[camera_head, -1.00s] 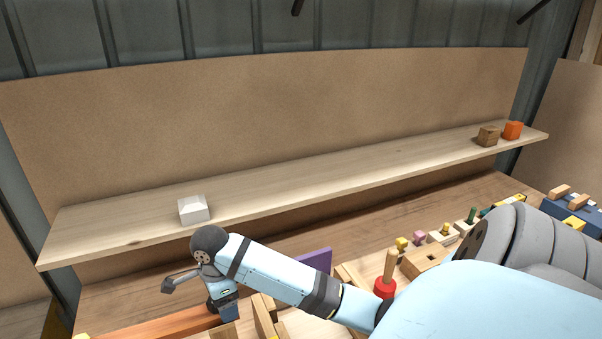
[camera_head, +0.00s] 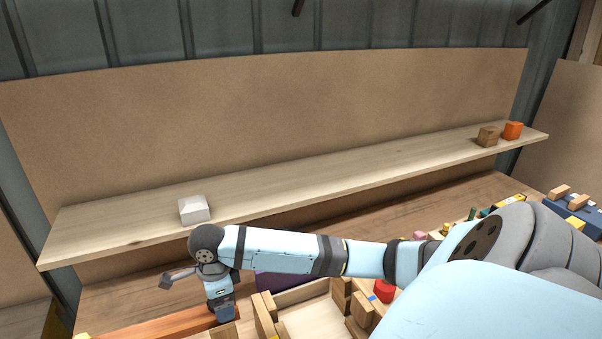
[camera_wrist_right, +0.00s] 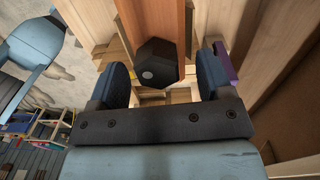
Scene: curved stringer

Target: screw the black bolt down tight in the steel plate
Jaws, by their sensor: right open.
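The black bolt (camera_wrist_right: 157,64) shows its six-sided head in the right wrist view, in front of an orange-brown wooden beam (camera_wrist_right: 152,16). My right gripper (camera_wrist_right: 164,68) is open, with one dark blue finger on each side of the bolt head and gaps visible on both sides. How deep the head sits between the fingers I cannot tell. In the head view my right gripper (camera_head: 222,315) points down at the orange-brown beam (camera_head: 160,324) at the lower left. The bolt is hidden there. I cannot make out the steel plate. My left gripper is not in view.
A shelf (camera_head: 300,180) runs above the bench, with a white block (camera_head: 194,209) near its left end and brown (camera_head: 488,136) and orange (camera_head: 512,130) blocks at its right. A wooden tray (camera_head: 310,312) and a red piece (camera_head: 384,292) lie below my right forearm.

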